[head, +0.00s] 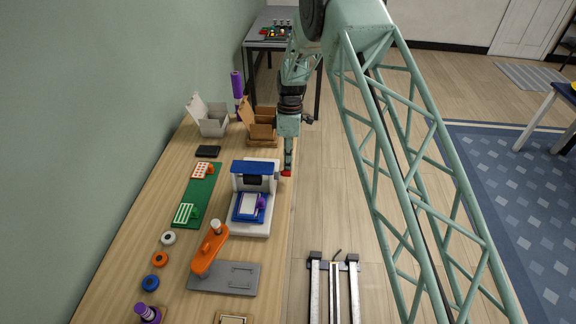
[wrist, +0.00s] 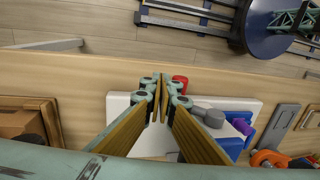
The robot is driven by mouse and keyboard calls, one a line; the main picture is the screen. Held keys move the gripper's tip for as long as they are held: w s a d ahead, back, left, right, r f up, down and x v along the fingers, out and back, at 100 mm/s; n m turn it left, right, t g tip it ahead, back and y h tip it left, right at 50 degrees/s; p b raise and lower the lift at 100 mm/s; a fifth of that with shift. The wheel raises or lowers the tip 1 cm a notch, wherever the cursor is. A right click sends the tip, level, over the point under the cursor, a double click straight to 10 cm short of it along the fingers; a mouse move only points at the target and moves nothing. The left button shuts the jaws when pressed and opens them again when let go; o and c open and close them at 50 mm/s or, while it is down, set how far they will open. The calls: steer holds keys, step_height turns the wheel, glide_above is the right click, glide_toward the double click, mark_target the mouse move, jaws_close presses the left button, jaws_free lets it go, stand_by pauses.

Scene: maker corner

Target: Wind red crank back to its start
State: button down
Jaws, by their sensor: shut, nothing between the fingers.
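The red crank (head: 286,173) shows as a small red piece at the right side of a white and blue machine (head: 262,226). In the wrist view, the red part (wrist: 180,82) lies at the edge of the machine's white base (wrist: 118,104), just right of my fingertips. My gripper (head: 288,168) points down at the red piece in the head view. In the wrist view, my gripper (wrist: 162,84) has its fingers together with nothing between them. I cannot tell whether a finger touches the red part. My fingers hide part of the machine.
A grey rounded part (wrist: 209,115) and a purple knob (wrist: 242,126) are near my fingers. An orange-armed device (head: 208,250) stands in front of the machine. Open boxes, brown (head: 262,133) and grey (head: 214,127), stand behind it.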

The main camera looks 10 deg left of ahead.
stand_by(0.6)
steer(key=w+a+r, duration=0.1)
steer(key=w+r, duration=0.7)
steer(key=w, duration=0.3)
steer(key=shift+w+a+p, duration=0.15)
steer(key=shift+w+p, duration=0.1)
steer(key=shift+p, duration=0.1)
stand_by(0.5)
